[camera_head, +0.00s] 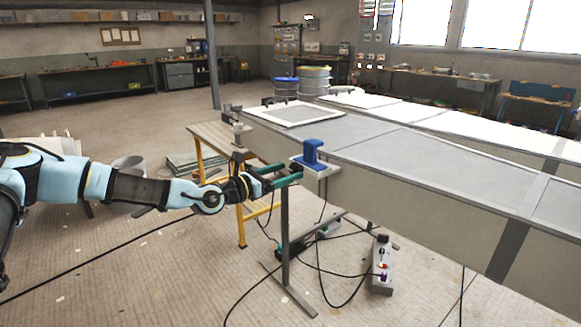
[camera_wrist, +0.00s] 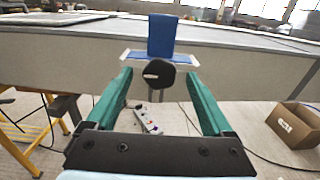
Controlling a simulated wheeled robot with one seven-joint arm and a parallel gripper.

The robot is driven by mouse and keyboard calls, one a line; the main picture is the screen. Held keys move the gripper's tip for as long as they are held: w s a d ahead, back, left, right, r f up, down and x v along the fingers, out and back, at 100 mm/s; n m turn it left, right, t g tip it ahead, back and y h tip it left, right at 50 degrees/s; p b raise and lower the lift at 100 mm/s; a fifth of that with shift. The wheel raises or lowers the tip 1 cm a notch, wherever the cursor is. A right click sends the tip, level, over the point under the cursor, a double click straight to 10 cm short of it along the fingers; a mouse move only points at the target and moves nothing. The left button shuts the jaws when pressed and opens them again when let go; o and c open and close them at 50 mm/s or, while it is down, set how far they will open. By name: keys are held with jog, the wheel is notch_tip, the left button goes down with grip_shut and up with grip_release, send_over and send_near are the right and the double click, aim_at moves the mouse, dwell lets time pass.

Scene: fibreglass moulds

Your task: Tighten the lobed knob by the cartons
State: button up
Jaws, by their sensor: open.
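A dark, roundish knob (camera_wrist: 166,82) with a pale bar on its face shows in the middle of the wrist view. It sits at the front of a blue clamp-like fixture (camera_wrist: 162,38) on the edge of a long grey mould. The fixture also shows in the head view (camera_head: 312,152); I cannot make out the knob there. My gripper (camera_head: 291,173) has green fingers and is open in front of the fixture. In the wrist view the fingers lie left and right of the knob, with gaps on both sides. A brown carton (camera_wrist: 296,124) stands at the right.
The grey mould (camera_head: 430,185) runs across the right of the head view. A yellow-legged workbench (camera_head: 215,135) stands behind my arm. A power strip (camera_head: 381,268) and black cables lie on the floor below. The floor at the left is largely open.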

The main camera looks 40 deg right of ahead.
jog(key=shift+d, duration=1.1)
grip_shut()
jog(key=shift+s+f+m, duration=0.1)
jog(key=shift+f+m, duration=0.05)
jog(key=shift+m, duration=0.15)
